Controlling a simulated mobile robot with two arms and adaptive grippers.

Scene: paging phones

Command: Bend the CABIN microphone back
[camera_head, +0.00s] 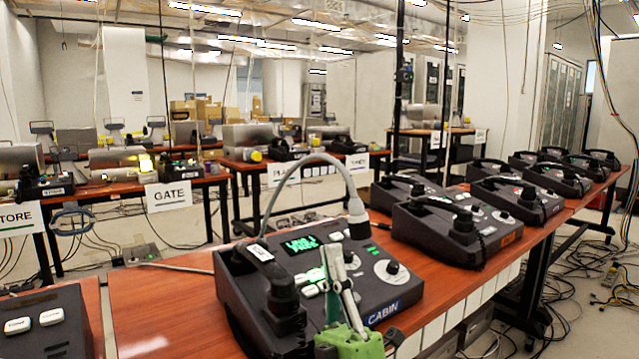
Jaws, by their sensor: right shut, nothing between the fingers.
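The CABIN phone (330,285) is a dark desk unit with a blue CABIN label (383,312) on its front, in the head view's lower middle. Its grey gooseneck microphone (312,157) rises from the back left, arches over the unit, and hangs with its head (357,218) down at the right. A handset (282,290) rests on the unit's left side. My right gripper (338,262), with a green base and grey fingers, is shut and empty. It appears in front of the unit's keypad, below and left of the microphone head. My left gripper is out of view.
More desk phones (455,230) line the wooden table (470,285) to the right. A dark panel with white buttons (50,317) is at lower left. The GATE table (168,195) and other benches stand behind. Cables lie on the floor at right.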

